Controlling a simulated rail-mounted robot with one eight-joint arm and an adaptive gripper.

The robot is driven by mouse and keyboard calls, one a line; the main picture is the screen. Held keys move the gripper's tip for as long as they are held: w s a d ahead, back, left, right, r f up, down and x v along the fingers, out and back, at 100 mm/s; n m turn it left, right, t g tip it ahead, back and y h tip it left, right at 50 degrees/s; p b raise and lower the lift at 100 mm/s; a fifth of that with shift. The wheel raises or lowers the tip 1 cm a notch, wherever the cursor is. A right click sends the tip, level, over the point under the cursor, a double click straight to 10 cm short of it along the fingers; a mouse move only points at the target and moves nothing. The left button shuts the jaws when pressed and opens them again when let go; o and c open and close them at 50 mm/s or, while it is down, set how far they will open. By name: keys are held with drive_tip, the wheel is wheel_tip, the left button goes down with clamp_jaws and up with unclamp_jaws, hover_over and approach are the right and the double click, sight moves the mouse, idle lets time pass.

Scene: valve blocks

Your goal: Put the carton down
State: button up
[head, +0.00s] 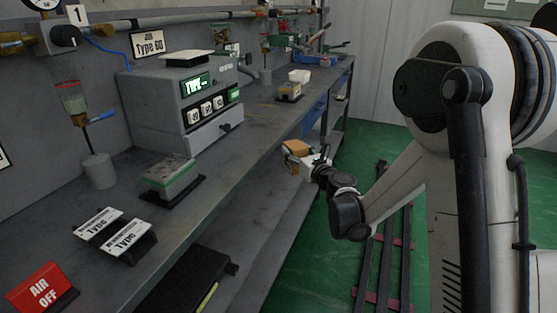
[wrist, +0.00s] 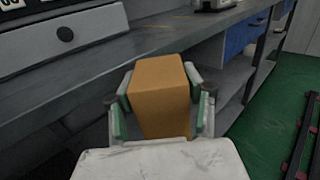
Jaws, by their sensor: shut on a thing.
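The carton is a plain orange-brown box (wrist: 160,92), and it also shows small in the head view (head: 297,147). My gripper (wrist: 160,108) is shut on it, with one green-padded finger on each side. In the head view my gripper (head: 303,158) holds the carton beside the front edge of the grey workbench (head: 215,165), over or just off that edge; I cannot tell exactly. The carton's lower part is hidden by my gripper in the wrist view.
A grey machine (head: 180,105) with a green display stands on the bench. A block on a black base (head: 170,178), Type plates (head: 115,233) and a red AIR OFF sign (head: 40,287) are nearer. Bare bench top lies right of the machine. Dark rails (head: 385,240) lie on the green floor.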

drive_tip(key=w+a+f+n+g+y+b, duration=0.2)
drive_tip(key=a+f, duration=0.2)
drive_tip(key=f, duration=0.6)
drive_tip(key=w+a+f+n+g+y+b, duration=0.1)
drive_tip(key=w+a+f+n+y+b, duration=0.2)
drive_tip(key=f, duration=0.7)
drive_tip(key=shift+m, duration=0.6)
drive_tip(key=shift+w+a+f+b, duration=0.75)
drive_tip(key=shift+w+a+f, duration=0.65)
drive_tip(key=shift+f, duration=0.45)
drive_tip(key=shift+w+a+f+b, duration=0.75)
drive_tip(key=shift+w+a+f, duration=0.6)
drive_tip(key=shift+f, duration=0.45)
drive_tip(key=shift+w+a+f+b, duration=0.75)
drive_tip(key=shift+w+a+f, duration=0.65)
drive_tip(key=shift+f, duration=0.45)
drive_tip(key=shift+s+a+f, duration=0.1)
drive_tip(key=shift+s+f, duration=0.05)
drive_tip(key=o, duration=1.4)
